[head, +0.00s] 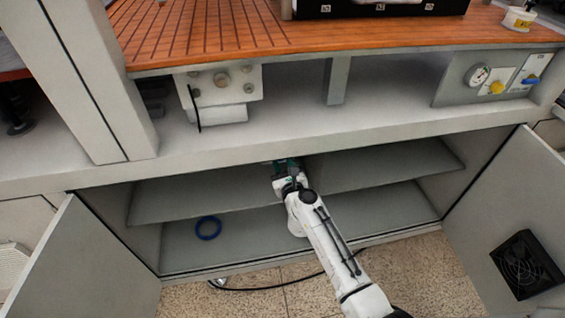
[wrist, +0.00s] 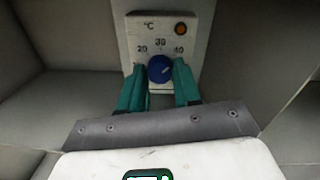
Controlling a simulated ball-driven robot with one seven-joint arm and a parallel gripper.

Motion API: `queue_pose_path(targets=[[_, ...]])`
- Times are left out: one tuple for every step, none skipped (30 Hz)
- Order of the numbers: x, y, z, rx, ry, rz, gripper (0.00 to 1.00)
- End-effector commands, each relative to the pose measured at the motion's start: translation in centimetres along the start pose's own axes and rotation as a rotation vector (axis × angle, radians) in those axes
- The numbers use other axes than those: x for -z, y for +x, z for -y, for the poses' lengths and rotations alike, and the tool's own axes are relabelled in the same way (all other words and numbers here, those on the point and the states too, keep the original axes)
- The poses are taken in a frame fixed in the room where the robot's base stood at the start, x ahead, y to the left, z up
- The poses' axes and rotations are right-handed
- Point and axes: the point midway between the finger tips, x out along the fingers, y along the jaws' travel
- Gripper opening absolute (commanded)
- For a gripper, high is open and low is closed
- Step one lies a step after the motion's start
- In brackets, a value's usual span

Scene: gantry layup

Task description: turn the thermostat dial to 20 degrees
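The thermostat panel (wrist: 135,35) is a pale plate marked °C, with 20 at the left, 30 at the top and 40 at the right. Its round blue dial (wrist: 160,69) sits low on the plate. A faint pale mark on the dial seems to lean to the upper right, but it is too small to read surely. My gripper (wrist: 160,72) has its two teal fingers on either side of the dial, apparently slightly apart from it. In the head view my gripper (head: 285,164) reaches into the open cabinet under the bench, and the thermostat is hidden there.
An orange indicator (wrist: 181,29) is at the panel's upper right. The cabinet has grey shelves (head: 180,198) and open doors (head: 88,262) on both sides. A blue ring (head: 208,228) lies on the lower shelf. A black cable (head: 265,288) is on the floor.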

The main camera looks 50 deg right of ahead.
Motion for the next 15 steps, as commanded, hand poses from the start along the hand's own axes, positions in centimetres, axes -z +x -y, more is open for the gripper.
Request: queue_pose_path(targets=[[0.00, -0.01, 0.00, 0.000, 0.000, 0.000, 0.27], [0.00, -0.01, 0.00, 0.000, 0.000, 0.000, 0.24], [0.00, -0.01, 0.00, 0.000, 0.000, 0.000, 0.21], [0.00, -0.01, 0.00, 0.000, 0.000, 0.000, 0.18], [0.00, -0.01, -0.01, 0.000, 0.000, 0.000, 0.15], [0.00, -0.02, -0.01, 0.000, 0.000, 0.000, 0.11], [0.00, -0.02, -0.01, 0.000, 0.000, 0.000, 0.08], [0.00, -0.02, -0.01, 0.000, 0.000, 0.000, 0.05], [0.00, -0.02, -0.02, 0.000, 0.000, 0.000, 0.01], [0.00, -0.02, -0.02, 0.000, 0.000, 0.000, 0.00], [0.00, -0.02, -0.02, 0.000, 0.000, 0.000, 0.00], [0.00, -0.02, -0.02, 0.000, -0.001, 0.000, 0.00], [-0.01, -0.02, -0.02, -0.001, -0.003, 0.000, 0.00], [-0.02, -0.02, -0.02, -0.001, -0.005, 0.000, 0.00], [-0.03, -0.02, -0.02, -0.001, -0.010, -0.001, 0.00]])
